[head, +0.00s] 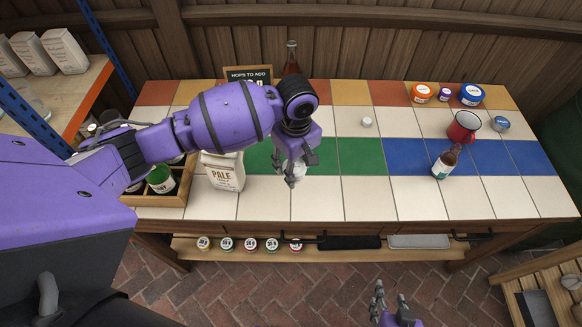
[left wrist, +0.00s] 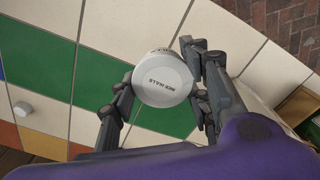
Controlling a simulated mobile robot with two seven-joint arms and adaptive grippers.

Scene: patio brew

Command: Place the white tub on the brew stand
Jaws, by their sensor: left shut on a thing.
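My left gripper is shut on the tub, above the white and green tiles. My right gripper (head: 392,305) is open and empty at the bottom edge, in front of the counter. I cannot tell which thing is the brew stand.
A white paper bag (head: 226,174) stands left of my left gripper. A small white thing (head: 367,122) sits at mid-counter. The green tiles (head: 360,155) look clear.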

